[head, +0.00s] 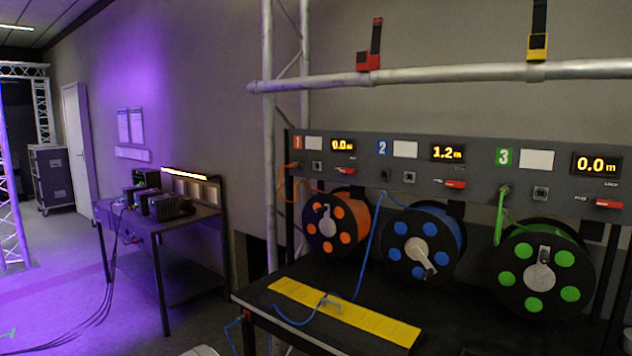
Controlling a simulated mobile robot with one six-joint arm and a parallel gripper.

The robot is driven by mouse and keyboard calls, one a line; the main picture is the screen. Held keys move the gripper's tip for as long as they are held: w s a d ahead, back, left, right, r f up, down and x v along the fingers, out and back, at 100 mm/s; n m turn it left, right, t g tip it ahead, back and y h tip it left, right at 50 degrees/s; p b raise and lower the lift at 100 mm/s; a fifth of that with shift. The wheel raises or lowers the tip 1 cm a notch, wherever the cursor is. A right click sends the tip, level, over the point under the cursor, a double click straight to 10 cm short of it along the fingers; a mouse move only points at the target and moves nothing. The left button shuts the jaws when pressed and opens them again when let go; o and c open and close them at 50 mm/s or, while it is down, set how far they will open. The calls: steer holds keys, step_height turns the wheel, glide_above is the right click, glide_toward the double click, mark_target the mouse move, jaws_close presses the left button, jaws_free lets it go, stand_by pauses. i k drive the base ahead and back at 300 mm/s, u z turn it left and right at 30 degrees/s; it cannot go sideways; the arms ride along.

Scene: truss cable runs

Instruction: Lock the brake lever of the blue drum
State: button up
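The blue drum (422,250) is the middle of three cable drums under a grey panel. It has a black flange with blue discs and a pale crank at its hub. Above it the panel bears a blue 2, a display reading 1.2 m and a red brake lever (456,184). This lever lies roughly level, with a tiny label at its left and another above. The labels are too small to read surely. A blue cable (371,245) runs from the panel down across a yellow strip (375,322) on the bench. My gripper is not in view.
An orange drum (338,225) stands at the left and a green drum (542,272) at the right, each with its own red lever. A truss tube (440,76) crosses above the panel. A side table (150,220) with equipment stands left, with open floor before it.

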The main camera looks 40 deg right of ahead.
mark_target(452, 183)
steer(key=z, duration=2)
steer(key=k, duration=0.8)
steer(key=z, duration=0.5)
steer(key=i, duration=1.25)
steer(key=u, duration=0.4)
